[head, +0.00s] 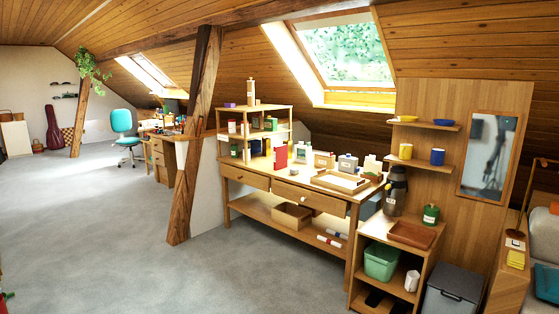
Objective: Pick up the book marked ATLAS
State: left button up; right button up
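No lettering that reads ATLAS can be made out in the head view. A red upright block (280,157), possibly a book or a box, stands on the wooden workbench (320,191) among bottles and boxes. Its marking is too small to tell. Neither of my grippers is in view.
A slanted timber post (193,140) stands left of the workbench. A low cabinet (388,248) with a brown tray (412,234) and a grey bin (454,290) stand at the right. A desk (163,157) and teal chair (122,121) are farther back.

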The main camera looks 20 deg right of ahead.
aim_at(281, 153)
jog(key=i+l+z, duration=0.1)
jog(key=i+z, duration=0.35)
jog(key=i, duration=1.85)
jog(key=i+z, duration=0.1)
jog(key=i, duration=1)
jog(key=i+j+z, duration=0.1)
jog(key=i, duration=0.95)
